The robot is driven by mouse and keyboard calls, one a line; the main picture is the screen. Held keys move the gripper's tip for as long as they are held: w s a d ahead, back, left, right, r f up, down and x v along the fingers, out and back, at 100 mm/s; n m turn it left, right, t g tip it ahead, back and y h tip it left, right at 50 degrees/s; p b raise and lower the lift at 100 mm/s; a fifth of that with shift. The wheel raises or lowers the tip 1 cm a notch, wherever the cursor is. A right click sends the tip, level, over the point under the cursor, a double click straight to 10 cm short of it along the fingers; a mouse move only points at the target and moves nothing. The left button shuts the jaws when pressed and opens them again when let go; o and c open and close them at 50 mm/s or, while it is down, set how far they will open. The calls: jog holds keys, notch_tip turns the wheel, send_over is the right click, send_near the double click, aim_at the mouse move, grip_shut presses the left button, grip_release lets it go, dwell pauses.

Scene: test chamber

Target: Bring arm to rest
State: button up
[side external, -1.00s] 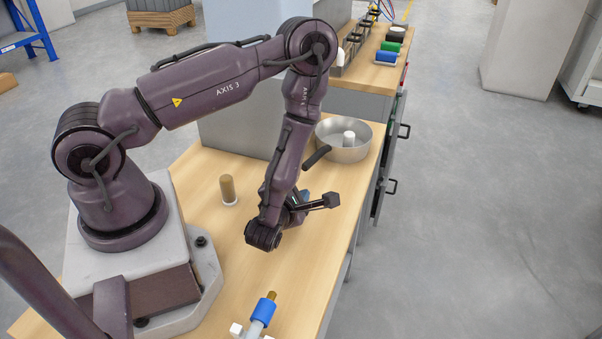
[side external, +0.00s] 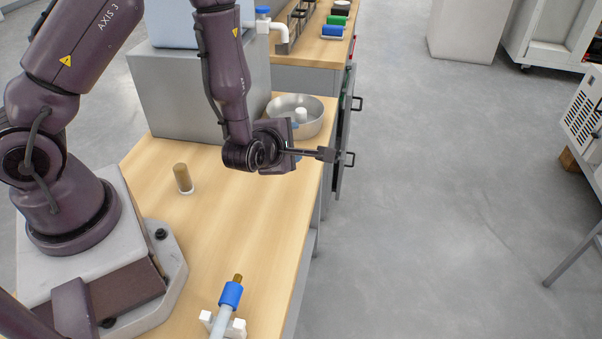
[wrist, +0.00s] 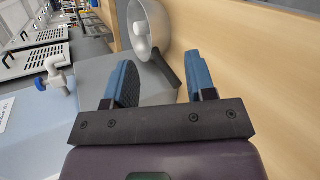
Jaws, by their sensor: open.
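My gripper (side external: 292,150) is raised above the wooden bench in the side view, its wrist bent so the hand points sideways toward the pan end. In the wrist view my gripper (wrist: 160,78) shows two blue fingers spread apart with nothing between them. A round metal pan (side external: 316,126) stands on the bench behind the hand, with a white cylinder (side external: 301,115) inside. The wrist view shows the pan (wrist: 157,22) and its dark handle (wrist: 166,68) beyond the fingers. The handle is hidden in the side view.
A brown-topped cylinder (side external: 183,178) stands on the bench near my base. A blue-collared tube (side external: 230,295) lies in a white holder at the front. A large grey box (side external: 185,100) with a blue container (side external: 185,22) on it stands behind the arm. The bench middle (side external: 215,235) is clear.

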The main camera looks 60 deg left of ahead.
jog(key=d+r+m+h, duration=0.3)
jog(key=r+m, duration=0.4)
jog(key=d+r+m+h, duration=0.2)
jog(key=r+m+h, duration=0.2)
jog(key=r+m, duration=0.35)
jog(key=s+a+r+m+g, duration=0.1)
jog(key=s+r+m+g, duration=0.1)
jog(key=s+r+m, duration=0.2)
jog(key=s+a+r+m+g, duration=0.1)
jog(key=s+r+m+g, duration=0.1)
jog(key=s+r+m, duration=0.3)
jog(key=s+m, duration=0.4)
jog(key=s, duration=0.5)
jog(key=shift+a+r+m+g+y, duration=0.2)
jog(key=shift+r+m+g+y, duration=0.1)
jog(key=shift+m, duration=0.05)
